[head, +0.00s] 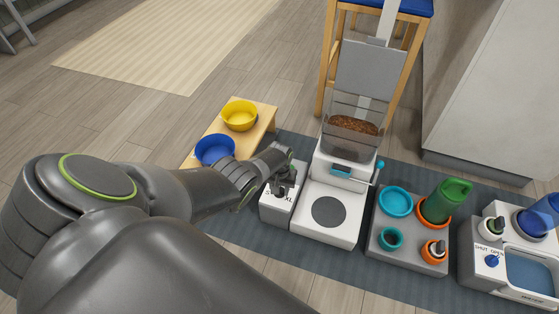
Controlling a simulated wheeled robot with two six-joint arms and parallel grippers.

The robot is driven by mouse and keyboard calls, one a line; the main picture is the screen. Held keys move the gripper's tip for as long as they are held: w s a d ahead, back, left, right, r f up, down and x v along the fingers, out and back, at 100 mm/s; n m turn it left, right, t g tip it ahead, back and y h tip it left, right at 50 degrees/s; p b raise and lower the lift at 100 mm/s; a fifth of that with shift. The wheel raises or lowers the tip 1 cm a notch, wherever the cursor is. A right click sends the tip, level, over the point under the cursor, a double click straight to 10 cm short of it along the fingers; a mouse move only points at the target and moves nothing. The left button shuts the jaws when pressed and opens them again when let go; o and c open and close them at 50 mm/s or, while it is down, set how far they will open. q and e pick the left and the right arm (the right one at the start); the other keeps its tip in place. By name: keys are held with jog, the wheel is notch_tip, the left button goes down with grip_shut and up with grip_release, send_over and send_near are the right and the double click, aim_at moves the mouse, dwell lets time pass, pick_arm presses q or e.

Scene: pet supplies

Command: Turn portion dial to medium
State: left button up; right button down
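The portion dial box is a small white box (274,211) at the left side of the white food dispenser (345,205). Its top shows dark letters, with "S" on the left and "XL" on the right; any medium mark is hidden. My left gripper (284,187) reaches in from the left and points down onto the top of this box. It covers the dial, so I cannot tell where the dial points or whether the fingers grip it. My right gripper is not in view.
Blue (215,150) and yellow bowls (240,114) stand on a wooden stand behind my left arm. A grey caddy (405,243) and a water unit (510,262) stand right.

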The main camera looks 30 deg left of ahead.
pick_arm(q)
jog(key=shift+n, duration=1.2)
jog(key=o, duration=1)
jog(key=shift+r, duration=0.1)
